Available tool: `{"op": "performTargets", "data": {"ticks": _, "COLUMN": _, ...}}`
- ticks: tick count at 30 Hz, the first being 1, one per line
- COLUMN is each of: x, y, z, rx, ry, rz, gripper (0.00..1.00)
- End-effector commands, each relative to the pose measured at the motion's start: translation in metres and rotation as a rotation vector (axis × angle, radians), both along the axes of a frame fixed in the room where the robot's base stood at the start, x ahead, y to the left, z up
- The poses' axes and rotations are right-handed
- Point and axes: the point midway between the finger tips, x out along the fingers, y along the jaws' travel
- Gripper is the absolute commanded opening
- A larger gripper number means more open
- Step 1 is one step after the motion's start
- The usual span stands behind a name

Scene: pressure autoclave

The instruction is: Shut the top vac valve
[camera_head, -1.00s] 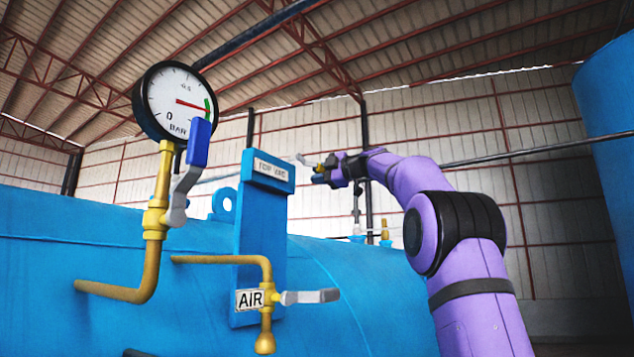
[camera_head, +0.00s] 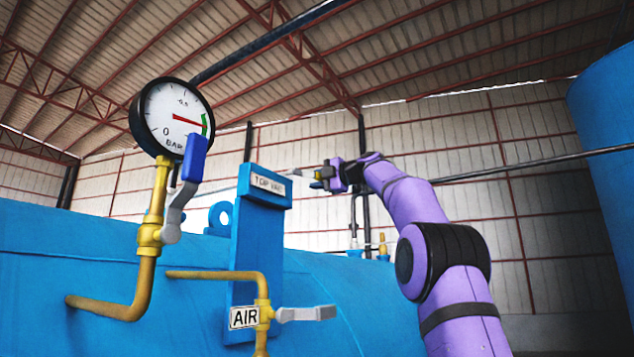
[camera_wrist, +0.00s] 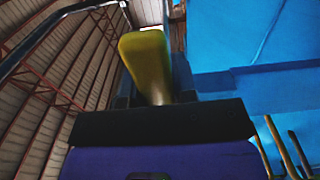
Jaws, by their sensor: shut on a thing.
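The blue post with the TOP VAC sign (camera_head: 268,184) stands at the middle of the head view. Just right of the sign, a pale grey lever end (camera_head: 298,173) shows beside my gripper (camera_head: 323,176). In the wrist view a yellow handle (camera_wrist: 147,62) sits between the dark fingers of my gripper (camera_wrist: 153,92), and the gripper is shut on it. The valve body is mostly hidden by the gripper and the post, so its position cannot be told.
A round gauge (camera_head: 172,118) and a blue-handled valve (camera_head: 194,158) are at the left. The AIR valve (camera_head: 264,314), with a grey lever (camera_head: 305,314), is below the sign. The blue tank (camera_head: 110,240) fills the lower left. Another blue vessel (camera_head: 606,140) stands at the right.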

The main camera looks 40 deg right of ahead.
Motion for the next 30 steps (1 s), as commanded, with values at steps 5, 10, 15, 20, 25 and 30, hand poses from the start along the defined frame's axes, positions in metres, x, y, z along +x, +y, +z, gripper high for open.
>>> {"op": "performTargets", "data": {"ticks": 5, "x": -0.001, "y": 0.0, "z": 0.002, "rx": -0.004, "ry": -0.005, "rz": -0.002, "gripper": 0.39}}
{"op": "performTargets", "data": {"ticks": 10, "x": -0.001, "y": 0.0, "z": 0.001, "rx": -0.002, "ry": -0.004, "rz": -0.002, "gripper": 0.51}}
{"op": "performTargets", "data": {"ticks": 15, "x": -0.001, "y": 0.0, "z": 0.001, "rx": -0.001, "ry": -0.003, "rz": -0.002, "gripper": 0.51}}
{"op": "performTargets", "data": {"ticks": 20, "x": -0.012, "y": -0.004, "z": 0.002, "rx": -0.001, "ry": -0.003, "rz": -0.004, "gripper": 0.51}}
{"op": "performTargets", "data": {"ticks": 25, "x": -0.035, "y": -0.013, "z": 0.002, "rx": 0.0, "ry": -0.002, "rz": -0.006, "gripper": 0.51}}
{"op": "performTargets", "data": {"ticks": 30, "x": -0.064, "y": -0.023, "z": 0.002, "rx": -0.001, "ry": -0.003, "rz": -0.006, "gripper": 0.51}}
